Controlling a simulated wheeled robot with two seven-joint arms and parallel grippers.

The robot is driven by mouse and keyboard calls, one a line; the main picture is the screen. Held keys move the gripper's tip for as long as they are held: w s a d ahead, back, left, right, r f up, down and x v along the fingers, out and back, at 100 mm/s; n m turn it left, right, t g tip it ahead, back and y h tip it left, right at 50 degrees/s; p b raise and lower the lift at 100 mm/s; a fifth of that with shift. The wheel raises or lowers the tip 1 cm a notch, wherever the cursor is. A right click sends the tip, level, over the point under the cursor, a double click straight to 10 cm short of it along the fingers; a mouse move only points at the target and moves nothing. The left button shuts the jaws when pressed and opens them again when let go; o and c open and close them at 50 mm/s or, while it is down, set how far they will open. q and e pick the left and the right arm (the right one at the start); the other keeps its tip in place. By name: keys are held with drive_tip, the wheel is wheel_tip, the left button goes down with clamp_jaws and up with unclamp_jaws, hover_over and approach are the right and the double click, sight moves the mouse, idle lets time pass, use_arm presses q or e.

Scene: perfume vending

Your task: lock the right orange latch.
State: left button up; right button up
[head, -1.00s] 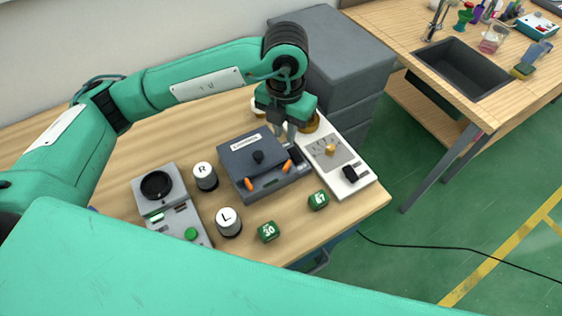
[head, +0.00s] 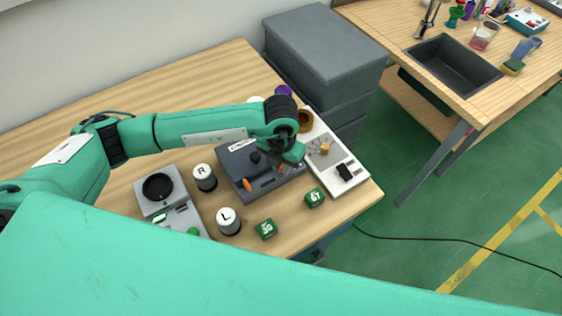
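The dark grey box (head: 268,189) with a round black knob (head: 255,157) and a white label stands on the wooden table. Its left orange latch (head: 247,184) shows clearly on the front. The right orange latch (head: 281,168) is mostly hidden; only a sliver of orange shows by my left gripper (head: 283,163). The gripper is low over the box's right front part, at or very near that latch. I cannot tell whether it touches the latch or how far its fingers are apart. My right gripper is out of view.
A white panel device (head: 347,186) stands close at the right. White-topped jars R (head: 205,177) and L (head: 229,221), a grey device (head: 177,206) and green cubes (head: 266,229) (head: 315,198) lie left and in front.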

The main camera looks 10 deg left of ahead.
use_arm(q)
drive_tip(key=shift+f, duration=0.1)
clamp_jaws()
